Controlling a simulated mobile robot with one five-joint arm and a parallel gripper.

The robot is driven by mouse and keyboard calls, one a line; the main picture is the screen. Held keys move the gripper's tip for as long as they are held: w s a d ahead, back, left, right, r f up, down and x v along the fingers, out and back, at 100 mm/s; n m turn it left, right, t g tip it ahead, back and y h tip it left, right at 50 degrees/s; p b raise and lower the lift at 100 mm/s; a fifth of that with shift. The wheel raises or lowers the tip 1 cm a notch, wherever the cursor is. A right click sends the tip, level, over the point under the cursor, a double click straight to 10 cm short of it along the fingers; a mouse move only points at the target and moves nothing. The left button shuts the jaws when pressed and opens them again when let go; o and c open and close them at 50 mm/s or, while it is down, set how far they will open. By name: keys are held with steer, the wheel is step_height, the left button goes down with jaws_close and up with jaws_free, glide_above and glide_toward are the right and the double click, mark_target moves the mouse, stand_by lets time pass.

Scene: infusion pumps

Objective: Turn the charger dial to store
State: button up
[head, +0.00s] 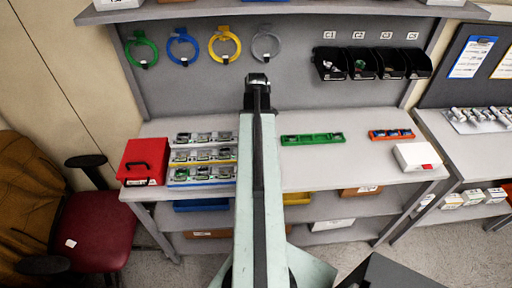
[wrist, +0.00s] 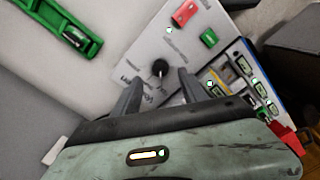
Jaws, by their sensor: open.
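The black charger dial (wrist: 160,68) sits on a light grey charger panel (wrist: 135,62) in the wrist view. Small dark lettering is printed around it, too blurred to read, and I cannot tell which mark the dial points to. My gripper (wrist: 160,78) is open, with one dark finger to the left of the dial and one to the right. The dial shows between and just beyond the fingertips; I see no clear contact. In the head view my arm hides the charger and the gripper.
The panel also has a red switch (wrist: 185,13) and a green button (wrist: 208,38). A green tray (head: 313,139) lies on the bench to the right. Racks of pumps (head: 203,156) and a red case (head: 144,160) stand left. A white box (head: 417,156) is at the right.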

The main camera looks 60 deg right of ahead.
step_height(320, 180, down, 6)
steer(key=b, duration=0.5)
steer(key=shift+f, duration=0.25)
steer(key=shift+r, duration=0.15)
jaws_close()
steer(key=shift+a, duration=0.15)
